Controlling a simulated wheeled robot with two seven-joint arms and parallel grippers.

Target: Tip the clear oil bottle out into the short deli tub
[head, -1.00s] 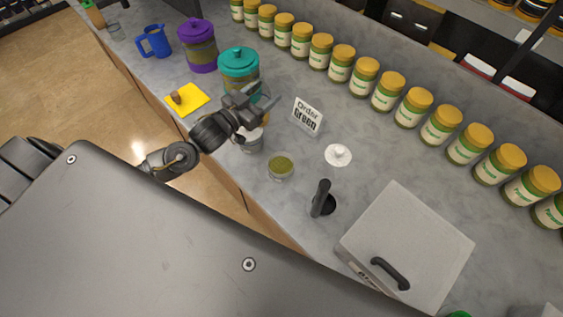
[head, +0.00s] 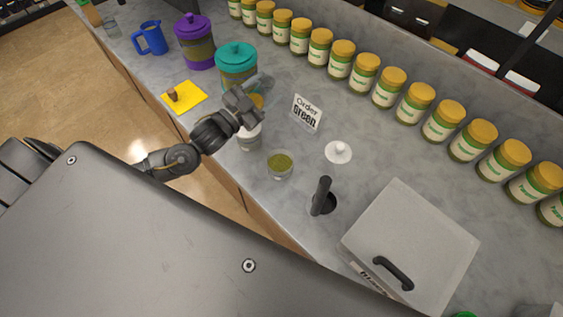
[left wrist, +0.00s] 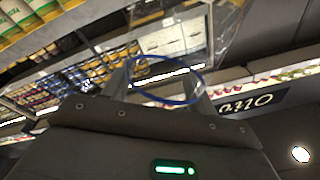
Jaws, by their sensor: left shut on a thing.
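My left gripper (head: 258,88) is over the counter, in front of the teal-lidded jar. In the left wrist view, its fingers are on either side of a clear, see-through vessel with a blue ring (left wrist: 165,78); it appears to be the clear oil bottle. In the head view the gripper mostly hides it, and no liquid stream can be made out. A short clear tub with green contents (head: 280,164) stands right of and nearer than the gripper. A pale tub (head: 250,140) stands just below the gripper, partly covered by it. I cannot tell which is the deli tub. My right gripper is out of view.
A teal-lidded jar (head: 237,65), a purple-lidded jar (head: 195,45) and a blue jug (head: 151,38) stand behind. An order sign (head: 307,113), white lid (head: 338,152), black upright handle (head: 321,196) and grey box (head: 412,245) are to the right. Several yellow-lidded jars line the back.

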